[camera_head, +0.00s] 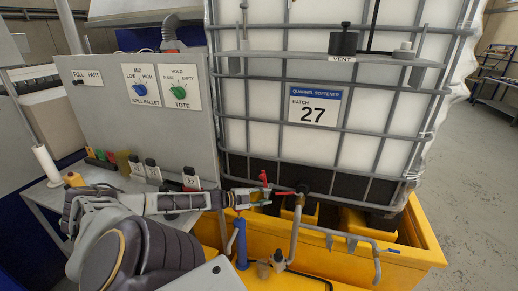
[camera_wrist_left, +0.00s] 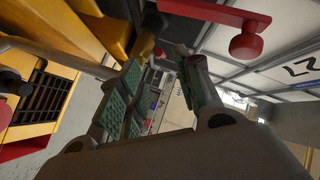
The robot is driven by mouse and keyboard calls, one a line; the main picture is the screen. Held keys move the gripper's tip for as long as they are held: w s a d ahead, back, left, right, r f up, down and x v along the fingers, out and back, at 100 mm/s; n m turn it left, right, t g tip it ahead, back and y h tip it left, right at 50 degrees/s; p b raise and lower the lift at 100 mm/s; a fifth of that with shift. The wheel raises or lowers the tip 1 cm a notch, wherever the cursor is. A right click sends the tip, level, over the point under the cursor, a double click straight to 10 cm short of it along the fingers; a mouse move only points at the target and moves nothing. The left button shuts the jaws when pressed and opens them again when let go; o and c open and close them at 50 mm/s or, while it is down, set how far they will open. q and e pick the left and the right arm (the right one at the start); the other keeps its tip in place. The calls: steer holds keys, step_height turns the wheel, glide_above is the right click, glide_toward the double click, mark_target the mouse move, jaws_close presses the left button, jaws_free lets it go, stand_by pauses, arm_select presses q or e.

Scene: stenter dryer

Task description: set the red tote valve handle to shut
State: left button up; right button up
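The red valve handle (camera_head: 264,178) shows in the head view at the front of the white tote (camera_head: 260,110), on the pipework near its base. In the left wrist view, a red lever with a round knob (camera_wrist_left: 245,46) crosses the top, close beyond the fingers. My left gripper (camera_head: 252,197) reaches in from the left, just below the handle in the head view. In the left wrist view its green-padded fingers (camera_wrist_left: 162,92) stand apart, with nothing clearly between them. Whether a finger touches the handle I cannot tell. My right gripper is not in view.
A yellow spill pallet (camera_head: 420,245) lies under the tote. A blue upright post (camera_head: 241,245) and grey pipes (camera_head: 295,230) stand near the gripper. A grey panel with knobs (camera_head: 120,125) and a bench with bottles are at left. Floor is free at right.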

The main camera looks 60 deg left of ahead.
arm_select(q)
steer(key=shift+v, duration=1.1)
steer(key=shift+c, duration=0.2)
